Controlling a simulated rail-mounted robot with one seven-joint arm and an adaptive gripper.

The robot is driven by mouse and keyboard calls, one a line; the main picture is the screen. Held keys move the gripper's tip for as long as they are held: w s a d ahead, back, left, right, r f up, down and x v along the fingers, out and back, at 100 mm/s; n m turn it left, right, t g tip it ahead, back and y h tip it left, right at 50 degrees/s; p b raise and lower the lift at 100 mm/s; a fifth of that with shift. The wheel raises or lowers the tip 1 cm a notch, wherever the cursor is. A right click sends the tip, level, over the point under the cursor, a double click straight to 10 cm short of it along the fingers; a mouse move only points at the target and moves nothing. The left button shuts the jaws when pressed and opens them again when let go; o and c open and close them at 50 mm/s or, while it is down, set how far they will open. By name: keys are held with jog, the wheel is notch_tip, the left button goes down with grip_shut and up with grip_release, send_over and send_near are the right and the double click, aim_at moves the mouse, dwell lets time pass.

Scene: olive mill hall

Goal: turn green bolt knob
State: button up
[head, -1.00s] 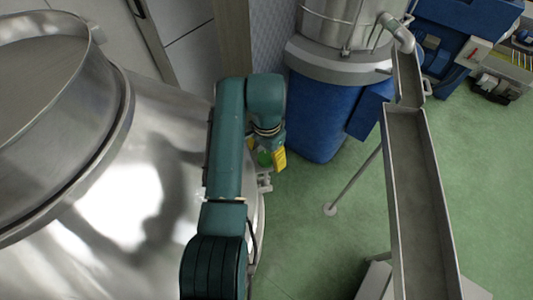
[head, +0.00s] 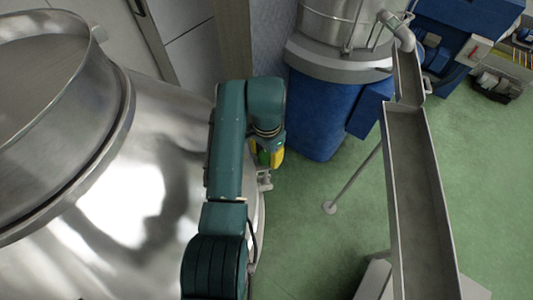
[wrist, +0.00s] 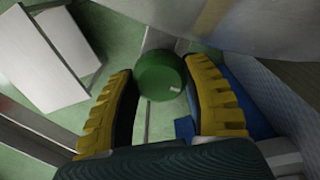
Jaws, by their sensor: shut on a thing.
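The green bolt knob (wrist: 158,72) is a round green piece with a small pale mark on its face. It sits between the two yellow ribbed fingers of my gripper (wrist: 160,82) in the wrist view, near their tips. My gripper is shut on it. In the head view, a bit of the green knob (head: 264,157) shows between the yellow fingers of my gripper (head: 267,153), beside the steel tank (head: 150,200). My wrist hides part of it from above. A small metal fitting (head: 265,181) stands out from the tank's side just below.
A blue-based machine with a steel drum (head: 325,110) stands behind and to the right. A long metal trough (head: 415,180) on thin legs runs down the right. Green floor (head: 310,240) lies open between tank and trough.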

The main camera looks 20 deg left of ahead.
aim_at(266, 154)
jog(key=n, duration=0.6)
jog(key=shift+f, duration=0.1)
jog(key=n, duration=0.4)
jog(key=shift+f+n, duration=0.15)
jog(key=shift+n, duration=0.25)
jog(key=shift+a, duration=0.1)
jog(key=o, duration=1.2)
jog(key=shift+r, duration=0.25)
notch_tip(266, 154, up, 12)
jog(key=shift+f, duration=0.1)
